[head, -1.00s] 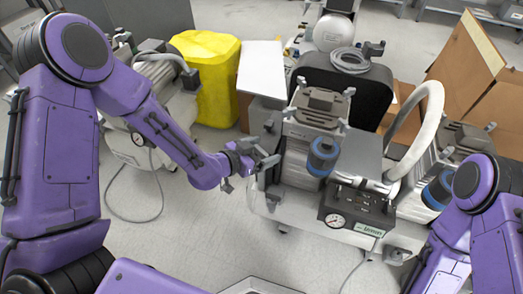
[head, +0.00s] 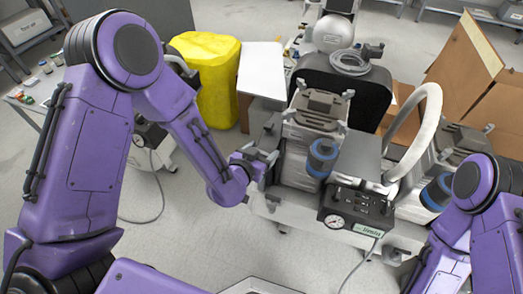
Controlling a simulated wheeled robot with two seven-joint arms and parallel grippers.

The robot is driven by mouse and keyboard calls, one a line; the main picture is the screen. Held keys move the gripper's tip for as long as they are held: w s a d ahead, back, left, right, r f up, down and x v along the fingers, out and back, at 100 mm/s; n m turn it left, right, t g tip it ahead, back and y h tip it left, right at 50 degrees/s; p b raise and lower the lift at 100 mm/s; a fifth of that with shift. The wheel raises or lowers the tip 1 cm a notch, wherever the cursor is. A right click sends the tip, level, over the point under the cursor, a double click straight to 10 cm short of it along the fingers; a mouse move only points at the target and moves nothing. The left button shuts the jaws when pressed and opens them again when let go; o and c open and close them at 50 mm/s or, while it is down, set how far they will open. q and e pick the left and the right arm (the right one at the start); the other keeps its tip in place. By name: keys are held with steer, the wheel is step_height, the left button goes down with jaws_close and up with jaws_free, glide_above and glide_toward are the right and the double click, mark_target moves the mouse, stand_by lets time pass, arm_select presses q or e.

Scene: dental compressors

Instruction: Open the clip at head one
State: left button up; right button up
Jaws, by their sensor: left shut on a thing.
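The compressor's near head, head one (head: 308,130), is a grey ribbed block with a dark top cover and a blue-banded filter canister (head: 322,156) on its front. My left gripper (head: 268,156) is at the left side of this head, with its jaws shut on the clip there. The clip itself is small and mostly hidden by the fingers. A second head (head: 440,175) with a similar blue canister stands at the right. My right arm shows at the right edge; its gripper is out of view.
A black control box with a gauge (head: 346,215) sits on the compressor's front, right of head one. A white curved hose (head: 424,120) arches between the heads. A yellow container (head: 208,80) and open cardboard boxes (head: 465,75) stand behind.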

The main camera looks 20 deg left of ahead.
arm_select(q)
steer(key=shift+n+y+p, duration=0.3)
steer(key=shift+n+y, duration=0.5)
steer(key=shift+y, duration=0.2)
steer(key=o, duration=1)
steer(key=shift+c, duration=0.2)
steer(key=p+v, duration=0.3)
steer(key=v, duration=0.7)
steer(key=shift+s, duration=0.3)
